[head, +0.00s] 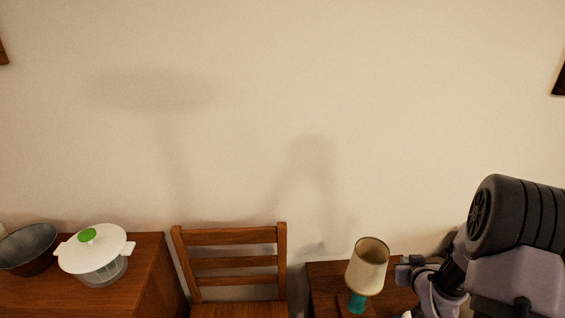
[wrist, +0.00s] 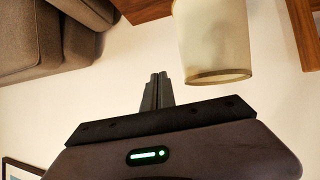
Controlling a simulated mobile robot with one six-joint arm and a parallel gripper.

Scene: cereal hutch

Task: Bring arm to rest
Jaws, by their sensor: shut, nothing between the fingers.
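My gripper (wrist: 159,76) points up the wrist view with its two fingers together and nothing between them. In the head view my arm is folded at the lower right, and my gripper (head: 402,270) shows in part beside the lamp. The lamp (head: 367,268) has a cream shade and a teal base and stands upright on a small wooden table. Its shade (wrist: 212,40) also shows in the wrist view, just right of the fingertips. I cannot tell whether gripper and shade touch.
A wooden chair (head: 233,262) stands left of the small table (head: 325,277). A wooden cabinet (head: 148,275) at the left bears a white lidded pot (head: 95,250) and a dark metal bowl (head: 28,248). A grey sofa (wrist: 45,40) shows in the wrist view.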

